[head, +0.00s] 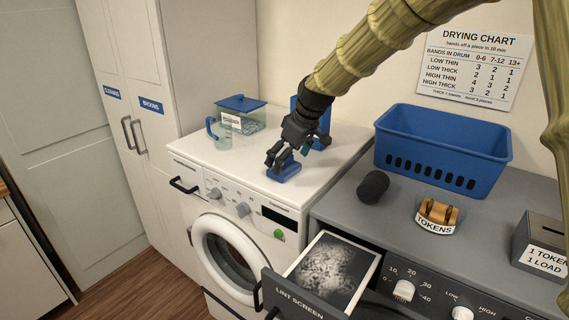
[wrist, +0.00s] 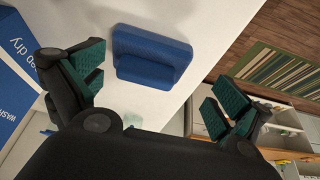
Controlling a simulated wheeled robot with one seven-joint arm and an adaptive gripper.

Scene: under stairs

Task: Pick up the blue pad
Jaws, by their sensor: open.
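The blue pad (head: 286,171) lies on the white top of the washing machine (head: 240,160), close to its front edge. In the wrist view the blue pad (wrist: 150,57) shows a wide flat part with a raised block along one side. My gripper (head: 279,158) is over the pad, tilted down toward it. In the wrist view my gripper (wrist: 160,90) has its fingers spread wide with green-lined inner faces, and the pad appears between and beyond them. Nothing is held. The head view does not show clearly whether a finger touches the pad.
A blue box (head: 308,120) stands behind my gripper. A clear lidded container (head: 240,115) and a measuring cup (head: 221,133) are at the back left. Right are a blue basket (head: 440,145), a dark roll (head: 373,187), a token dish (head: 438,216) and an open lint-screen drawer (head: 325,275).

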